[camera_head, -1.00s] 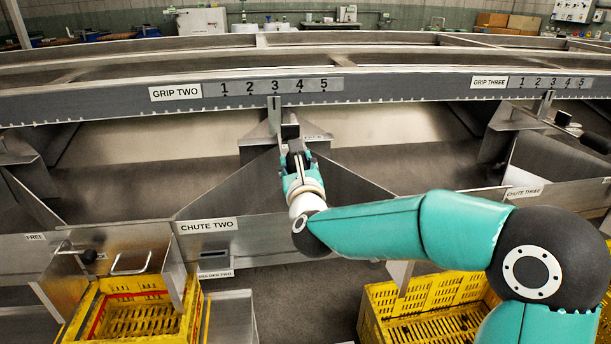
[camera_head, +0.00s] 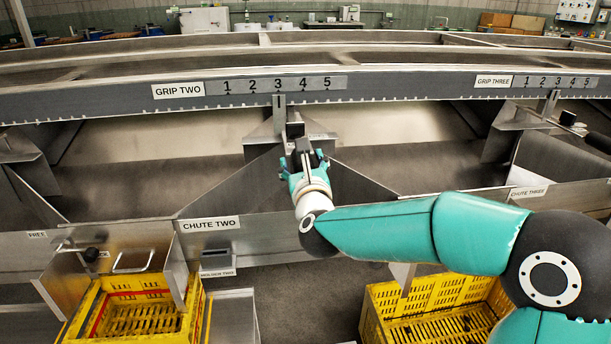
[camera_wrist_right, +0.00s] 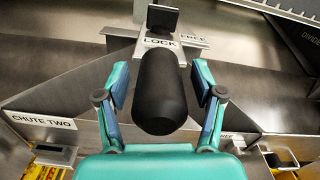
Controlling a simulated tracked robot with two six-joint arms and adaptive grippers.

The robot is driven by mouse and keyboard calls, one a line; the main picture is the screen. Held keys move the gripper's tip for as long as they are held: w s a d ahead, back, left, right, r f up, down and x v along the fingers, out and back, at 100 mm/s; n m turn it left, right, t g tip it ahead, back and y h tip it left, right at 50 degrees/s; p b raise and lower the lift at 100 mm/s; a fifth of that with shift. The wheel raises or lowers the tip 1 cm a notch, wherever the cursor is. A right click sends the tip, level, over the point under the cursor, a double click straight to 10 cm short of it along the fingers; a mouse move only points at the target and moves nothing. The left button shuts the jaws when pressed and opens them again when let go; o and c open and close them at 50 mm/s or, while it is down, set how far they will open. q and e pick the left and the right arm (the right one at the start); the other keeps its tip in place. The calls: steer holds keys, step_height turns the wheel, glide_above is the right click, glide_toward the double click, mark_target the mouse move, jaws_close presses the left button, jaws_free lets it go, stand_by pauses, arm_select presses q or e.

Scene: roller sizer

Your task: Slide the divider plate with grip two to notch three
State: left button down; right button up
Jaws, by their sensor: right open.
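The divider plate (camera_head: 265,131) of grip two hangs below the beam. Its upright pointer (camera_head: 279,103) lines up with the 3 on the grip two scale (camera_head: 276,86). My right gripper (camera_head: 303,158) is open at the divider's black handle (camera_head: 295,130). In the right wrist view the black handle (camera_wrist_right: 161,92) stands between the spread fingers of the gripper (camera_wrist_right: 160,90), with a gap on each side. My left gripper is out of view.
The chute two wall (camera_head: 265,226) runs below the divider. Yellow crates stand at lower left (camera_head: 133,316) and lower right (camera_head: 430,300). The grip three divider (camera_head: 510,130) is to the right. The toothed beam (camera_head: 120,100) spans above.

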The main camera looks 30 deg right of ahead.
steer(key=v, duration=1.1)
steer(key=shift+s, duration=0.15)
steer(key=shift+f, duration=0.1)
